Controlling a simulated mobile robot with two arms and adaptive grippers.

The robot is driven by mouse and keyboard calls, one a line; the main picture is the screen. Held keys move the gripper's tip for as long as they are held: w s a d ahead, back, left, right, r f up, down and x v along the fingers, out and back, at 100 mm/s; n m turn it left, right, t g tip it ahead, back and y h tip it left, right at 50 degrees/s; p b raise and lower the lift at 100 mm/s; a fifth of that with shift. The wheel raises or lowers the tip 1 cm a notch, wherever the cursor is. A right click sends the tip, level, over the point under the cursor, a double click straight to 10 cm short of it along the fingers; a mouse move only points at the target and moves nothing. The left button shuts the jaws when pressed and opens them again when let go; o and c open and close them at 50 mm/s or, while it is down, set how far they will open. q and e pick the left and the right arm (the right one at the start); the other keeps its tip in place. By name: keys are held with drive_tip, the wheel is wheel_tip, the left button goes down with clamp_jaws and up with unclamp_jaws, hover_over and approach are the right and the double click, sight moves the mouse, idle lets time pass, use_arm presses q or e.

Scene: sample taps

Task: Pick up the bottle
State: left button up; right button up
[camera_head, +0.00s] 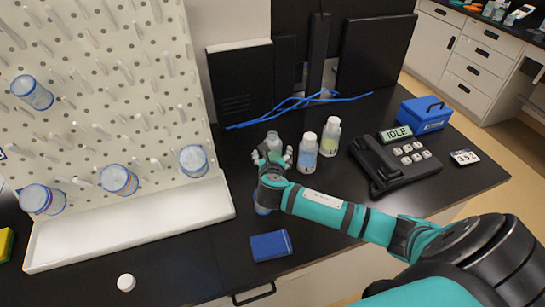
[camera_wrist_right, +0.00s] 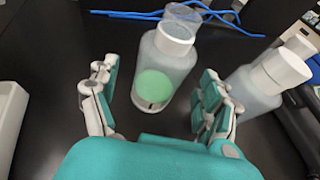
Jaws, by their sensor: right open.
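The right gripper (camera_wrist_right: 158,82) is open, with one finger to each side of the bottle and dark bench visible between fingers and bottle. My left gripper is not in view.
A white pegboard rack (camera_head: 110,100) with several jars stands at left. Blue cables (camera_head: 290,104) lie behind the bottles. A phone (camera_head: 395,163) and a blue box (camera_head: 424,113) are at right. A blue case (camera_head: 271,245) and a white cap (camera_head: 126,283) lie in front.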

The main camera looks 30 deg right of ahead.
sight(273, 150)
drive_tip(key=x, duration=0.3)
drive_tip(key=shift+w+d, duration=0.25)
drive_tip(key=shift+w+f, duration=0.15)
drive_tip(key=shift+w, duration=0.05)
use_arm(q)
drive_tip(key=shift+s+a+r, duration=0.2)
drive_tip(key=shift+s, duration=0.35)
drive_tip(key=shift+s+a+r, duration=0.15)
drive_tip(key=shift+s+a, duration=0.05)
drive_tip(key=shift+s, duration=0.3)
use_arm(e)
drive_tip(key=shift+c, duration=0.4)
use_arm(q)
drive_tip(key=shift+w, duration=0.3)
use_arm(e)
drive_tip(key=shift+d, duration=0.1)
drive_tip(key=c, duration=1.1)
